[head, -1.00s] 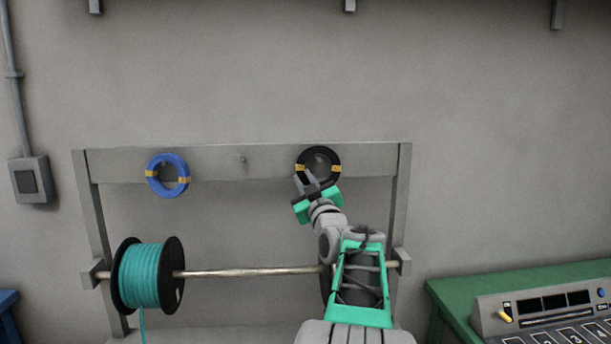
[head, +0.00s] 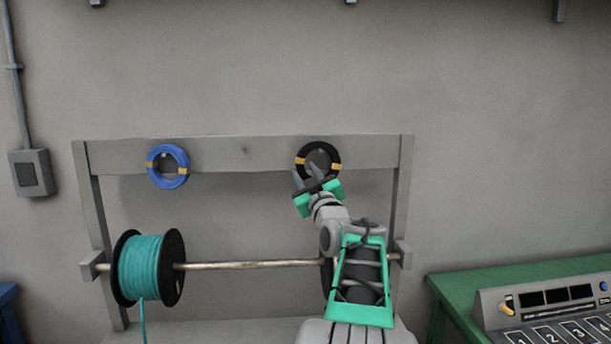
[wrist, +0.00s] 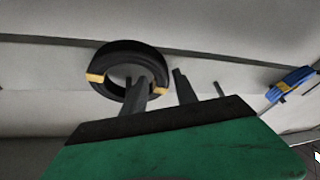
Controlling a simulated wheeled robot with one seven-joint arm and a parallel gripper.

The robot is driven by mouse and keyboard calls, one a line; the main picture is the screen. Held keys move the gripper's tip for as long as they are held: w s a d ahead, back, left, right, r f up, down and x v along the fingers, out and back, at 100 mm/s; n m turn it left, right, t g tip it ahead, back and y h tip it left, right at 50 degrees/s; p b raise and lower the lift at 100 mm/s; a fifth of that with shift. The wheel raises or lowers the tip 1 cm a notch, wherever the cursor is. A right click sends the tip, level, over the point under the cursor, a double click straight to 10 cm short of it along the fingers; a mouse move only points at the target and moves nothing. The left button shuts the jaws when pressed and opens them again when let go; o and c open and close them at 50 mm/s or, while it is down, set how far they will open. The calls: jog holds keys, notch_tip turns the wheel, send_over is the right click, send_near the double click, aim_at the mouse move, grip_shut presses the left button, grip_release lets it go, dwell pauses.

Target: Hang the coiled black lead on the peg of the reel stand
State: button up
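The coiled black lead (head: 334,160), a black ring with yellow bands, hangs upright against the right part of the top rail of the reel stand (head: 215,157). A small pale spot inside the ring looks like the peg tip. The lead also shows in the wrist view (wrist: 128,48). My gripper (head: 306,175) is just in front of and below the ring, its two fingers apart. In the wrist view, my gripper (wrist: 160,84) has a clear gap between the fingers, and one finger overlaps the ring's lower edge. Whether that finger touches the ring cannot be told.
A blue coil (head: 153,168) hangs at the rail's left, with a small bare peg (head: 245,151) between the two coils. A teal cable reel (head: 140,268) sits on the rod below. A green bench (head: 455,290) with a control panel (head: 550,315) stands at right.

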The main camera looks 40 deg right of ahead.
jog(key=shift+o, duration=0.7)
jog(key=shift+f, duration=0.15)
